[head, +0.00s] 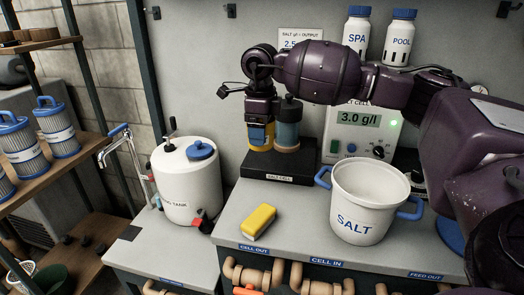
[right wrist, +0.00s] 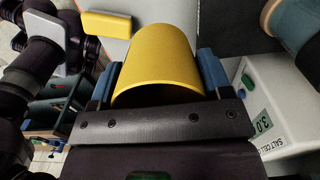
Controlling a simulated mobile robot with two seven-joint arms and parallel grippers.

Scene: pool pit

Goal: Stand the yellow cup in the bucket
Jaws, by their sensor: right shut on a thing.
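The yellow cup (head: 269,141) is between the blue fingers of my right gripper (head: 258,134), just above or at the black salt cell base; I cannot tell if it touches. In the right wrist view the cup (right wrist: 160,62) fills the space between the two blue fingers (right wrist: 160,80), which are shut on it. The white bucket (head: 363,213), marked SALT with blue handles, stands upright on the grey counter to the right of the cup. Its visible inside looks empty. My left gripper is not seen.
A yellow block (head: 259,221) lies on the counter left of the bucket. A white tank (head: 187,182) stands further left. The salt cell box (head: 358,120) is behind the bucket.

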